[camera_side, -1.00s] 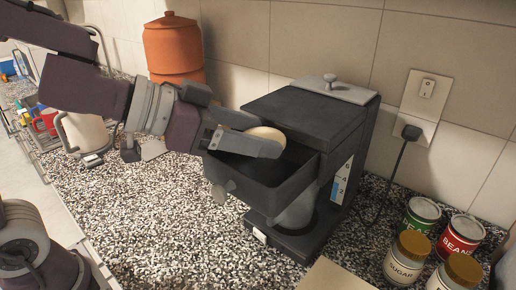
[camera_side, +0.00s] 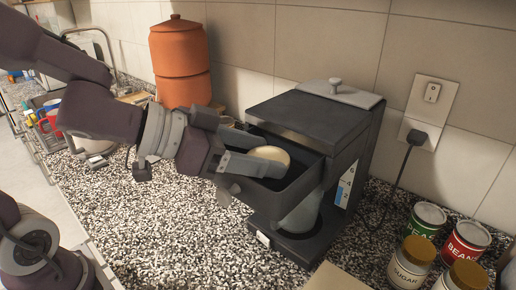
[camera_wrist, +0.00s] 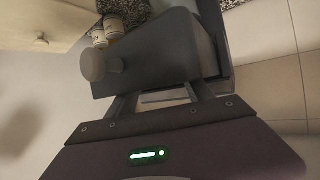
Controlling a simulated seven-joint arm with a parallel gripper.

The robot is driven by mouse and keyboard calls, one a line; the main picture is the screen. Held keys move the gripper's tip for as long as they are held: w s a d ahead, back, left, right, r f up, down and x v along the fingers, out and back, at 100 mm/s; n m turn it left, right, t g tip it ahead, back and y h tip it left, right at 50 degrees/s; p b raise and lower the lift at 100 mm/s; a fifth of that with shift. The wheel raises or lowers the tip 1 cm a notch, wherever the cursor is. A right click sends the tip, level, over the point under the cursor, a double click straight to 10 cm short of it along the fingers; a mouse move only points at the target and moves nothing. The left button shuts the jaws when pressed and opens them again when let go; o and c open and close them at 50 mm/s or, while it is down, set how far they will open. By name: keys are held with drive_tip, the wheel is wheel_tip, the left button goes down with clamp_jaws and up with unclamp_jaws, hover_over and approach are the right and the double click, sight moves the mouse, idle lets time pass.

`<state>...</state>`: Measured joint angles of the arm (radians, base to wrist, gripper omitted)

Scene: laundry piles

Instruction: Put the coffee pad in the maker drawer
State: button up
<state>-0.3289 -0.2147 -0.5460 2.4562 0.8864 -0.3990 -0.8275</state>
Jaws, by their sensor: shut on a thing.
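The coffee maker (camera_side: 310,125) is a dark boxy machine with its drawer (camera_side: 290,193) pulled open at the front. The round cream coffee pad (camera_side: 271,154) is at the drawer opening, between the fingers of my gripper (camera_side: 262,160). My gripper is shut on the pad, with its fingers reaching over the drawer wall. I cannot tell whether the pad touches the drawer floor. In the wrist view the drawer (camera_wrist: 160,50) and its round knob (camera_wrist: 93,65) show beyond the fingers; the pad cannot be made out there.
A clear carafe (camera_side: 300,212) stands below the drawer. An orange clay container (camera_side: 180,60) is behind my gripper. Several cans and jars, including a sugar jar (camera_side: 412,265), stand at the right front. A cord runs from the wall outlet (camera_side: 425,110). Speckled counter (camera_side: 190,235) is clear in front.

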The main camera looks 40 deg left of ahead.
drive_tip(key=shift+f, duration=0.3)
drive_tip(key=o, duration=1.3)
drive_tip(key=shift+s+f, duration=0.1)
drive_tip(key=shift+f, duration=0.05)
